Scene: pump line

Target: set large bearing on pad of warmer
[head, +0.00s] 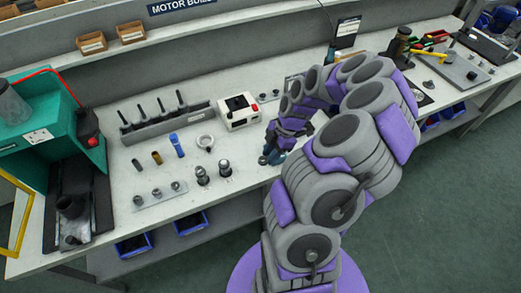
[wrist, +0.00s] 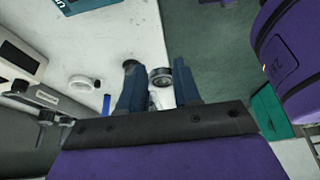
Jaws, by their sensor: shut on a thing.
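My gripper (head: 270,156) is low over the front part of the bench, right of two upright metal posts. In the wrist view its two dark blue fingers (wrist: 157,82) stand a little apart, with a grey metal ring between them that looks like the large bearing (wrist: 160,76). The fingers are shut on it; the exact contact is hard to see. In the head view the bearing is mostly hidden at the fingertips.
The two posts (head: 201,175) stand close to the left. A pale ring (head: 205,141), a blue bottle (head: 176,145) and a grey rack with pins (head: 167,122) lie farther left. A green machine (head: 50,115) is at the far left. Some bench surface before the warmer is clear.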

